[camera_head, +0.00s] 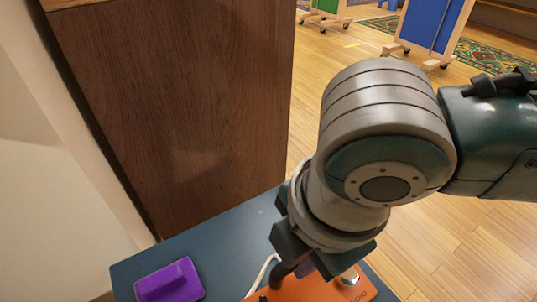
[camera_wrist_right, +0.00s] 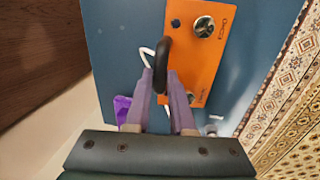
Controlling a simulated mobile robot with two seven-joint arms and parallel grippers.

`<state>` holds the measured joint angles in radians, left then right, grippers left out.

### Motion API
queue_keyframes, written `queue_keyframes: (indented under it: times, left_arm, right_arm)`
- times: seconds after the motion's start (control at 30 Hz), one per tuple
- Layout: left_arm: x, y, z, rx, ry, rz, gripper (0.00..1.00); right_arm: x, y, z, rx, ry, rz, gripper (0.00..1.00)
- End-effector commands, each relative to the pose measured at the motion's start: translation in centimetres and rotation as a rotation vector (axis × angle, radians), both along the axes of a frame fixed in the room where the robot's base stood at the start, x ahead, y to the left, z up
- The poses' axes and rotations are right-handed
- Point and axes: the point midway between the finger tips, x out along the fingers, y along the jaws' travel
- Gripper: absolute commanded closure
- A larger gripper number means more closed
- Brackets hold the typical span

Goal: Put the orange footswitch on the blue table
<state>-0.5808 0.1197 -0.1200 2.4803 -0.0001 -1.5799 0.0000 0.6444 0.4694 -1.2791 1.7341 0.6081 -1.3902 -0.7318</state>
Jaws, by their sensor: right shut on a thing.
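The orange footswitch (camera_head: 322,289) is an orange box with a round metal button, cut off by the bottom edge of the head view. It also shows in the right wrist view (camera_wrist_right: 191,67), over the blue table (camera_head: 225,243). I cannot tell whether it rests on the top or hangs just above it. My right gripper (camera_wrist_right: 162,75) is shut on a black curved piece at the footswitch's side. In the head view my right wrist hides part of the box and the fingertips. My left gripper is out of view.
A purple block with a raised grip (camera_head: 170,283) lies on the table's left part. A white cable (camera_head: 262,272) runs beside the footswitch. A tall brown wooden cabinet (camera_head: 190,100) stands behind the table. Wooden floor (camera_head: 470,240) is clear on the right.

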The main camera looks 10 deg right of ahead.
Motion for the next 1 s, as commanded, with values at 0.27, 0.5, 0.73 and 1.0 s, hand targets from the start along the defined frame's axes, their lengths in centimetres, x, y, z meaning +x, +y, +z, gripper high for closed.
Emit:
queue_keyframes:
  times: [0.27, 0.5, 0.73, 1.0]
  left_arm:
    - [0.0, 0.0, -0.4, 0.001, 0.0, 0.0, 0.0]
    - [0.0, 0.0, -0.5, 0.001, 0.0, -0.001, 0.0]
    - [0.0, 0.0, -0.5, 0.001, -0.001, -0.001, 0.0]
    - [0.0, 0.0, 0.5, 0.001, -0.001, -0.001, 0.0]
  right_arm:
    - [0.1, 0.1, -0.6, 0.002, -0.003, 0.0, 1.0]
    - [0.0, 0.0, -0.8, 0.0, -0.001, 0.0, 0.62]
    - [0.0, 0.0, -0.8, 0.0, -0.001, 0.0, 0.48]
    - [-0.1, -0.1, 0.6, 0.001, -0.001, -0.001, 0.48]
